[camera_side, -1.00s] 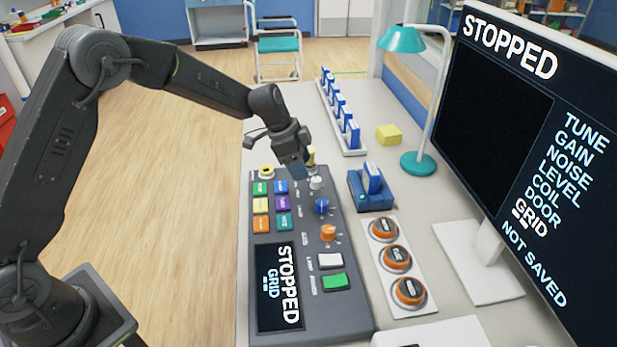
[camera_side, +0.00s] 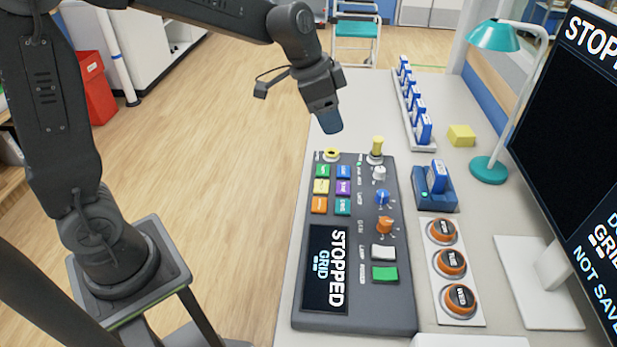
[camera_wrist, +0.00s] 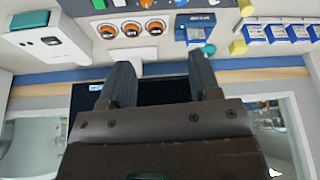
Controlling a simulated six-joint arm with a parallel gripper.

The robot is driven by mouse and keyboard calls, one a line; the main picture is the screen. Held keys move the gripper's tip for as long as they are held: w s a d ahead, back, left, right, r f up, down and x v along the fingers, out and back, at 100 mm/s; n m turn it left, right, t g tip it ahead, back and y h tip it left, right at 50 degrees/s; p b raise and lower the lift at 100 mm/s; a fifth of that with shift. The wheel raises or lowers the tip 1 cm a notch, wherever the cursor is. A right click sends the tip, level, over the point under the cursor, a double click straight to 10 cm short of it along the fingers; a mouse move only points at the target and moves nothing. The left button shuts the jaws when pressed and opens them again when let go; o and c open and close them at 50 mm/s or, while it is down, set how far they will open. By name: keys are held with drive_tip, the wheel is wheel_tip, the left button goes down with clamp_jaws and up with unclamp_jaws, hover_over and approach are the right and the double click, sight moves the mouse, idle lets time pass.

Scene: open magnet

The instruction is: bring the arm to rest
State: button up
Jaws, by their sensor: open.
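My gripper (camera_side: 330,122) hangs in the air above the back end of the dark control console (camera_side: 400,300), apart from it. In the wrist view its two dark fingers (camera_wrist: 160,82) are spread with nothing between them. The console carries coloured buttons, a yellow-topped lever (camera_side: 377,147), a blue knob (camera_side: 382,197), an orange knob (camera_side: 385,225) and white and green keys. Its small screen (camera_side: 325,270) reads STOPPED and GRID. The large monitor (camera_side: 560,140) at the right also shows STOPPED, GRID and NOT SAVED, partly cut off.
A panel with three orange-rimmed dials (camera_side: 450,262) and a blue holder with a card (camera_side: 436,185) stand right of the console. Behind are a rack of blue cards (camera_side: 418,110), a yellow block (camera_side: 461,135) and a teal lamp (camera_side: 490,168).

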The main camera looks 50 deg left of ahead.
drive_tip(key=s+a+r+n+t+y, duration=0.1)
drive_tip(key=s+n, duration=0.2)
drive_tip(key=s, duration=0.8)
drive_tip(key=s+a+r+n+t+y, duration=0.1)
drive_tip(key=s+n, duration=0.3)
drive_tip(key=s, duration=0.6)
drive_tip(key=shift+s+a+r, duration=0.15)
drive_tip(key=shift+s+r, duration=0.2)
drive_tip(key=shift+r, duration=0.05)
